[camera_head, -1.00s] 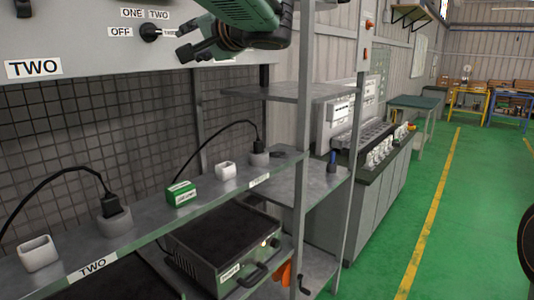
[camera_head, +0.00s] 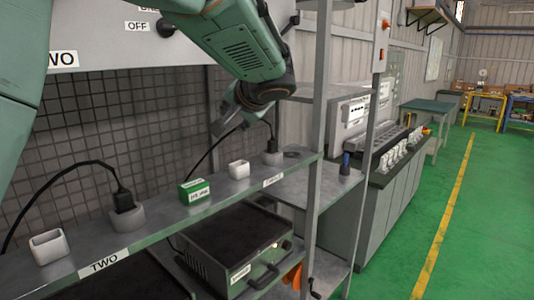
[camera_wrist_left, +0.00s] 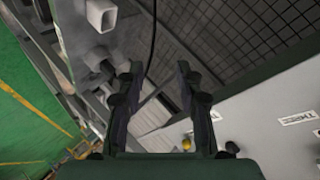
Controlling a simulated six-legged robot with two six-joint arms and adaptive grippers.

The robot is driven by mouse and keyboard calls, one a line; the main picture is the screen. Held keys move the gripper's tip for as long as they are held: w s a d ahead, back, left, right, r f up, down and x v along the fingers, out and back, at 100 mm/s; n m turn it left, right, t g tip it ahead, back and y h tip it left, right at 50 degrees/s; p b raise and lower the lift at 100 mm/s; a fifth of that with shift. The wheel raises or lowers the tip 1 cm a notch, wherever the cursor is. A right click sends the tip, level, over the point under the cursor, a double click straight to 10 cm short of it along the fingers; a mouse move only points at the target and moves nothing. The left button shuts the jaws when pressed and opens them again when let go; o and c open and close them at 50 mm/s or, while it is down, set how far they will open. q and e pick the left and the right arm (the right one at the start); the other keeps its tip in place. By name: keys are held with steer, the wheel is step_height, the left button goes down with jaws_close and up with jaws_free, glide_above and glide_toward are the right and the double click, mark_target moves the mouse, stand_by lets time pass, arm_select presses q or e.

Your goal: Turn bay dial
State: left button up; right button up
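The bay dial (camera_head: 166,27) is a black knob on the grey upper panel (camera_head: 110,40), right of an OFF label (camera_head: 137,26). My arm partly hides its other labels. My left gripper (camera_head: 226,120) hangs below and right of the dial, apart from it, in front of the mesh wall and above the shelf's far end. The left wrist view shows its two dark fingers (camera_wrist_left: 158,72) spread apart with nothing between them. A THREE label (camera_wrist_left: 297,117) shows on the panel at the right of that view. My right gripper is not in view.
The shelf (camera_head: 160,230) carries white square cups (camera_head: 48,247), grey sockets with black plugs and cables (camera_head: 124,205), and a green box (camera_head: 193,190). A dark bench unit (camera_head: 235,245) sits below. An upright post (camera_head: 318,120) stands right of my gripper. Green floor lies open at right.

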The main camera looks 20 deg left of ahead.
arm_select(q)
step_height(320, 180, down, 8)
steer(key=d+h+b, duration=0.1)
steer(key=shift+s+g+h, duration=0.3)
steer(key=shift+s+g, duration=0.1)
steer(key=shift+s, duration=0.05)
steer(key=shift+w, duration=0.1)
